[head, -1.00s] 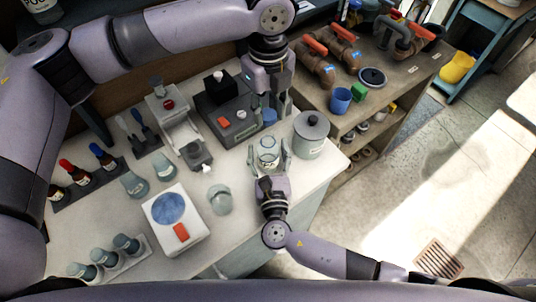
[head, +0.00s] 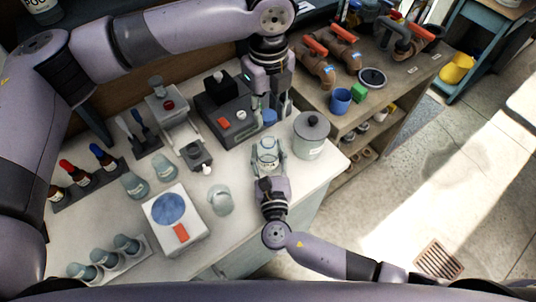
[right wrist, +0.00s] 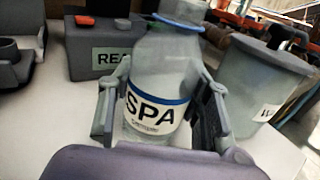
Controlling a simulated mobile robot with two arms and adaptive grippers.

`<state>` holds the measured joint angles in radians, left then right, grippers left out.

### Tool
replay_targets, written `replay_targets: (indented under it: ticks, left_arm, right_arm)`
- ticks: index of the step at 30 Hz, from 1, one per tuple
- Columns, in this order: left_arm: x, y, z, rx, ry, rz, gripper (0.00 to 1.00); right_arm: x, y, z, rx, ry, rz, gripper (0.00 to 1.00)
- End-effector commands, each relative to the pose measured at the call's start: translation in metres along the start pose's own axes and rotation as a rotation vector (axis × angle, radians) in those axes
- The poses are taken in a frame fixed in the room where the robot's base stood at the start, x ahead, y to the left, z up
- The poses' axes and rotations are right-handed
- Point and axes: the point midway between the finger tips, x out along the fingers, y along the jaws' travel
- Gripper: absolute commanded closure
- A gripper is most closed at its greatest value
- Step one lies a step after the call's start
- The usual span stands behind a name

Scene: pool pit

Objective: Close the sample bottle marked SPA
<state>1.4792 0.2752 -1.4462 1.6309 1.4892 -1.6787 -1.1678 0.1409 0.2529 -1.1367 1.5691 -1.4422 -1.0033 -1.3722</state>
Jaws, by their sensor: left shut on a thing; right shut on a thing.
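The clear sample bottle marked SPA (right wrist: 152,108) stands upright in the right wrist view, its white label with blue bands facing the camera. My right gripper (right wrist: 165,105) is shut on its body, one finger on each side. In the head view the bottle (head: 266,152) is at the bench's right side, with my right gripper (head: 269,160) around it. My left gripper (head: 270,112) points down behind the bottle, shut on a small blue thing (head: 270,117) that looks like a cap. The bottle's top is partly cut off in the wrist view.
A grey lidded pot (head: 312,134) stands close right of the bottle. A dark box with a red button (head: 228,112) is behind left. A white device with a blue disc (head: 172,218) and a glass vessel (head: 220,199) are left. Bare bench lies between.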

Motion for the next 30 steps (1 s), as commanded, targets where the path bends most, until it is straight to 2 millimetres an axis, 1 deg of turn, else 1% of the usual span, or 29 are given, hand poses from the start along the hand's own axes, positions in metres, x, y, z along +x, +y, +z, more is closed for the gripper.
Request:
replay_targets:
  ticks: [2, 5, 10, 13, 30]
  left_arm:
    - [0.003, 0.000, 0.000, 0.000, 0.001, 0.001, 0.81]
    - [0.013, 0.000, 0.000, 0.000, 0.002, 0.004, 0.81]
    - [0.038, 0.000, -0.001, -0.001, 0.003, 0.008, 0.81]
    - [0.049, 0.000, 0.000, -0.001, 0.002, 0.008, 0.81]
    - [0.052, -0.001, 0.000, 0.000, 0.001, 0.007, 0.81]
  right_arm:
    - [0.000, 0.000, 0.000, 0.000, 0.001, 0.000, 1.00]
    - [0.000, 0.000, 0.000, 0.000, 0.001, 0.000, 1.00]
    - [0.000, 0.000, 0.000, 0.000, 0.000, 0.000, 1.00]
    - [0.000, 0.000, 0.000, 0.000, 0.001, 0.000, 1.00]
    - [0.000, 0.000, -0.001, -0.001, 0.001, 0.000, 1.00]
